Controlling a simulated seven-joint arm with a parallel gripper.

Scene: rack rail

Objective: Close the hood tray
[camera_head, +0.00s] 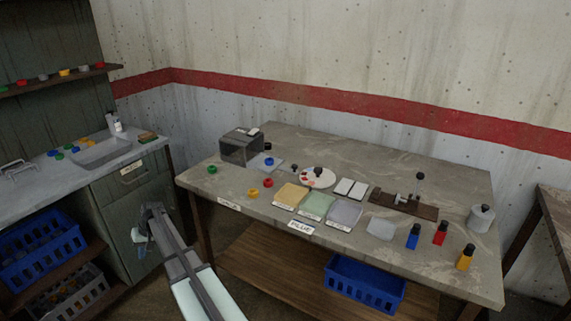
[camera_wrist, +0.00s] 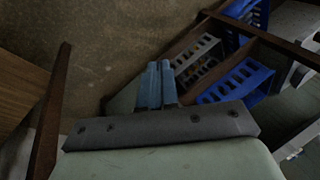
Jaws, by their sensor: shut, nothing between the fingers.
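A dark grey box-shaped hood (camera_head: 237,149) stands at the back left corner of the middle table in the head view. A thin pale tray (camera_head: 269,163) sticks out from its right side onto the tabletop, with a dark blue ring (camera_head: 268,161) on it. My gripper (camera_head: 140,240) is low, in front of the left cabinet and left of the table, well apart from the hood. In the wrist view my gripper's two blue fingers (camera_wrist: 159,68) are together and empty. The hood and tray are not in the wrist view.
The table (camera_head: 440,265) holds coloured rings, square pads, a dark fixture (camera_head: 400,205) and several small bottles. A sink counter (camera_head: 50,190) is at the left, with blue and grey crates below. A blue crate (camera_head: 365,285) sits under the table. Walls close off the back.

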